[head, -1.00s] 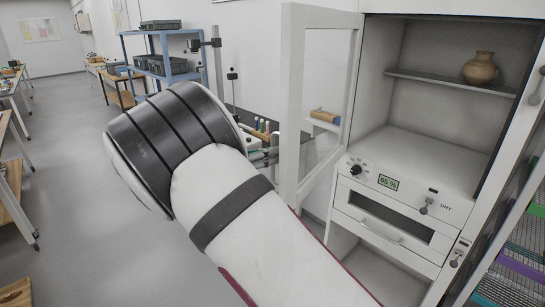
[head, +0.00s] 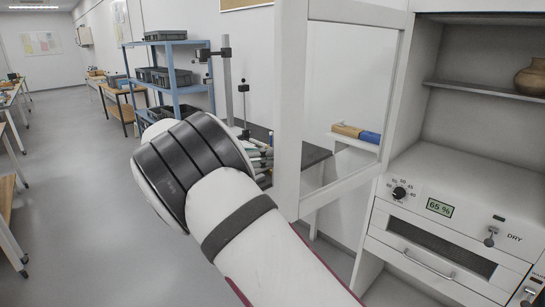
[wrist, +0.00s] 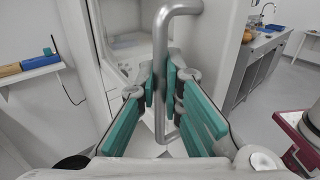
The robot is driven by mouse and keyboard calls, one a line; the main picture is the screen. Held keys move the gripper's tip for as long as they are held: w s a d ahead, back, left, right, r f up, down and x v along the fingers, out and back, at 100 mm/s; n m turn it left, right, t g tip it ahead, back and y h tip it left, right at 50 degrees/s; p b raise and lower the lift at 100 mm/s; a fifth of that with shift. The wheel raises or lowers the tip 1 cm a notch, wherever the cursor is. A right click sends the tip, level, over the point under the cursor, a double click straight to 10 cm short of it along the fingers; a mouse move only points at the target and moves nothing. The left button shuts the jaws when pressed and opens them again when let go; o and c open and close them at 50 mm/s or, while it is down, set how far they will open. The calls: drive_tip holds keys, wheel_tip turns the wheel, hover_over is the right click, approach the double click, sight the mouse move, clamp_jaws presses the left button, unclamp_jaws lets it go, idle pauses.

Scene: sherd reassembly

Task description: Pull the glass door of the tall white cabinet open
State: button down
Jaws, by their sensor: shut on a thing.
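The tall white cabinet (head: 397,130) is on the right in the head view. Its glass door stands wide open, swung out to the left, with a white frame (head: 290,110) around a clear pane (head: 340,90). In the wrist view, my gripper (wrist: 166,95) is shut on the door's grey bar handle (wrist: 160,50), with teal finger pads on both sides of it. In the head view, my arm hides the gripper and handle.
Inside the cabinet, a clay pot (head: 532,78) sits on a shelf (head: 485,90) above a panel reading 65 % (head: 440,207) and a drawer (head: 430,262). A blue rack (head: 170,75) stands behind my arm. Open floor (head: 75,190) lies to the left.

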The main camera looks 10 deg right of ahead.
drive_tip(key=shift+d, duration=0.1)
drive_tip(key=c, duration=1.7)
unclamp_jaws()
drive_tip(key=a, duration=0.7)
drive_tip(key=shift+w+a, duration=0.2)
drive_tip(key=shift+w, duration=0.15)
